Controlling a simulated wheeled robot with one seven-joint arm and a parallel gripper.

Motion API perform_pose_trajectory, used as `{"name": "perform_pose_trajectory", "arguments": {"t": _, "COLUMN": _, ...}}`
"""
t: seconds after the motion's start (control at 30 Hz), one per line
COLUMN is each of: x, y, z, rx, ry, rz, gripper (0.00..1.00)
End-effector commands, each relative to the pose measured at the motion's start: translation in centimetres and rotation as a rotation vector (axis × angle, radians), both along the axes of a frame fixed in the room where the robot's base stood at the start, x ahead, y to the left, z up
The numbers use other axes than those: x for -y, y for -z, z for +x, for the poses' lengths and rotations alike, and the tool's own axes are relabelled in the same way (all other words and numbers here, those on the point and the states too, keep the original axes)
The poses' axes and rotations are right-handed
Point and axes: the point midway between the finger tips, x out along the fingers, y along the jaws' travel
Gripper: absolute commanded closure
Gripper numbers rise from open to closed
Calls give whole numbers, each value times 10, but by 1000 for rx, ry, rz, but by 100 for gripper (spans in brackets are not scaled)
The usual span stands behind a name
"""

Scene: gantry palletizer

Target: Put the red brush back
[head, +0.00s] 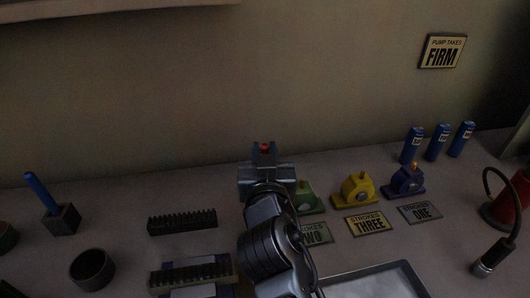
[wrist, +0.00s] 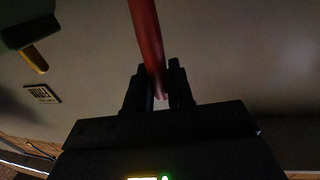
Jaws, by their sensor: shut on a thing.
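My gripper (head: 264,152) is near the middle of the head view, raised in front of the wall. It is shut on the red brush (wrist: 148,35), whose red handle runs up between the two dark fingers (wrist: 158,92) in the wrist view. Only a small red end of the brush (head: 264,147) shows above my gripper in the head view; its bristles cannot be made out. A blue-handled tool (head: 41,191) stands tilted in a dark square block (head: 62,219) at the left. A dark round cup (head: 92,269) stands in front of it.
Dark toothed racks (head: 182,221) lie left of my arm. Green (head: 310,197), yellow (head: 355,190) and purple (head: 404,182) pumps stand at the right behind label plates (head: 369,223). Blue cylinders (head: 437,142) stand at the back, a lamp (head: 492,258) at far right, a tray (head: 375,283) in front.

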Motion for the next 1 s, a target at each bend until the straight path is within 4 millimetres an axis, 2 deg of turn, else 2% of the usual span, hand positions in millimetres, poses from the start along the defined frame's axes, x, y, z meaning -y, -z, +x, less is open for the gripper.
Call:
{"name": "perform_pose_trajectory", "arguments": {"t": 0.33, "x": 1, "y": 3, "z": 0, "rx": 1, "ry": 1, "rz": 0, "gripper": 100}}
{"name": "perform_pose_trajectory", "arguments": {"t": 0.37, "x": 1, "y": 3, "z": 0, "rx": 0, "ry": 1, "rz": 0, "gripper": 77}}
{"name": "perform_pose_trajectory", "arguments": {"t": 0.63, "x": 0, "y": 2, "z": 0, "rx": 0, "ry": 1, "rz": 0, "gripper": 52}}
{"name": "perform_pose_trajectory", "arguments": {"t": 1.0, "x": 1, "y": 0, "z": -3, "rx": 0, "ry": 0, "rz": 0, "gripper": 52}}
